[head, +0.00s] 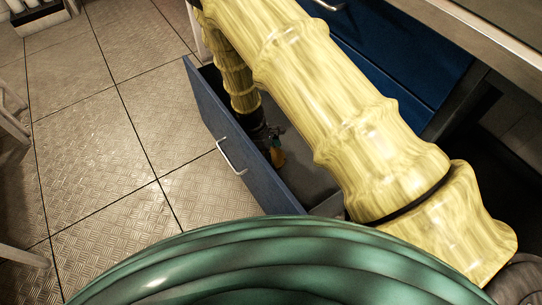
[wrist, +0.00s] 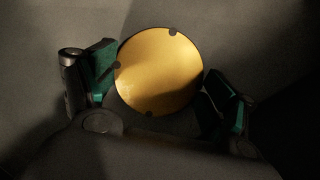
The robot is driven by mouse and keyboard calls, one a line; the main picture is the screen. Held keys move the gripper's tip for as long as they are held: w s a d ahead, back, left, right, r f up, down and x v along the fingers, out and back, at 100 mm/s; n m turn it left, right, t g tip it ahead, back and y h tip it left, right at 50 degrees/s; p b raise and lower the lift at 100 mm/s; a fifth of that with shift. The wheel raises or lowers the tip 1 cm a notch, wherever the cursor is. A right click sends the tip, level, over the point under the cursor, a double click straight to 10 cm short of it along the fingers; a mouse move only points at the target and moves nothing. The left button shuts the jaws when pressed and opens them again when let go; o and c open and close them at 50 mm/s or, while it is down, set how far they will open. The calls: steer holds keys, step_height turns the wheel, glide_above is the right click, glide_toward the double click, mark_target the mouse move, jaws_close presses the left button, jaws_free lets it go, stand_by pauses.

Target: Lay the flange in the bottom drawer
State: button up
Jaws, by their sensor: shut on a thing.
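The flange (wrist: 158,72) is a round, gold disc with small dark notches at its rim, seen face-on in the wrist view. My gripper (wrist: 165,88) is shut on it, with a green-padded finger on each side. In the head view, my gripper (head: 272,143) reaches down inside the open bottom drawer (head: 217,122), which has a blue front and a grey inside. A small gold-orange patch of the flange (head: 278,158) shows there at the fingers. Whether the flange touches the drawer floor I cannot tell.
The drawer front has a metal handle (head: 231,157). A blue cabinet (head: 415,62) with a worktop (head: 490,35) stands at the right, behind my arm. Bare floor tiles (head: 100,120) lie to the left. Part of the drawer's inside is hidden by my arm.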

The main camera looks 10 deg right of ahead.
stand_by(0.3)
steer(key=o, duration=1.9)
steer(key=shift+f, duration=0.15)
steer(key=p+v, duration=0.4)
steer(key=v, duration=0.8)
